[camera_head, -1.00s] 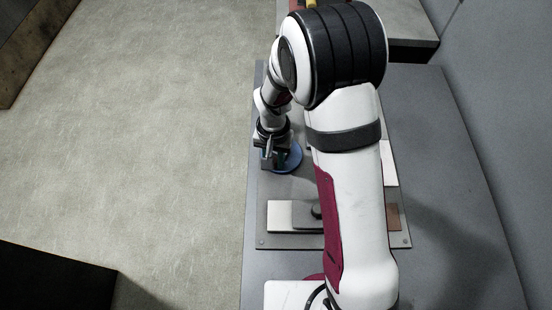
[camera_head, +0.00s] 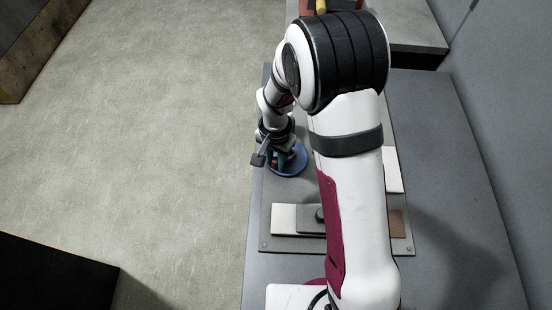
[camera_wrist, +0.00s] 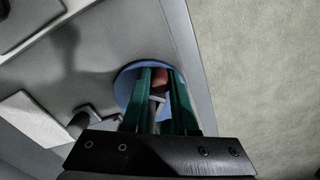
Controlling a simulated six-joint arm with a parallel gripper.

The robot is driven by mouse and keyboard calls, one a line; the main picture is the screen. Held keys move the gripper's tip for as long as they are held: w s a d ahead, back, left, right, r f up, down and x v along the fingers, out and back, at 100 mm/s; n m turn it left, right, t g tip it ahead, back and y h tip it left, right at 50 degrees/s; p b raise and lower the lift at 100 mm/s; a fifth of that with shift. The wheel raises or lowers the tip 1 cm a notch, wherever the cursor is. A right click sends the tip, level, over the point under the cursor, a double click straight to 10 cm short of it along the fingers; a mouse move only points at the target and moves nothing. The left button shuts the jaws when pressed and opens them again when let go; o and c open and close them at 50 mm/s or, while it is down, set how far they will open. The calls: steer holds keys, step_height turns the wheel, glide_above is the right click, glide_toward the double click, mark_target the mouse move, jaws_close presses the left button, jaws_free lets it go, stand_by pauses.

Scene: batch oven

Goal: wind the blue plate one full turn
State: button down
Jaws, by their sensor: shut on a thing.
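The blue plate (camera_head: 292,166) is a round disc on the grey panel, near the bench's left edge in the head view. It also shows in the wrist view (camera_wrist: 123,88), partly hidden behind my gripper's fingers. My gripper (camera_wrist: 160,98) points down over the plate, its two green fingers shut on a small grey part at the plate, with a reddish round piece just beyond it. In the head view my gripper (camera_head: 279,160) is small and partly covered by my wrist. How the grey part joins the plate is hidden.
The grey panel (camera_head: 262,215) carries a block with a white end (camera_head: 284,218), a dark knob (camera_head: 320,214) and a brown end (camera_head: 397,222). My arm hides the panel's middle. Open floor (camera_head: 170,130) lies left of the bench.

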stand_by(0.3)
steer(key=c, duration=0.7)
jaws_free()
steer(key=shift+r, duration=0.1)
step_height(320, 180, up, 16)
steer(key=shift+f, duration=0.2)
steer(key=s+d+r+y, duration=0.1)
steer(key=s+d, duration=0.3)
steer(key=s, duration=0.7)
steer(key=s+d+r, duration=0.2)
steer(key=s+d, duration=0.2)
steer(key=s, duration=0.7)
steer(key=shift+s+d+y, duration=0.25)
steer(key=shift+y, duration=0.15)
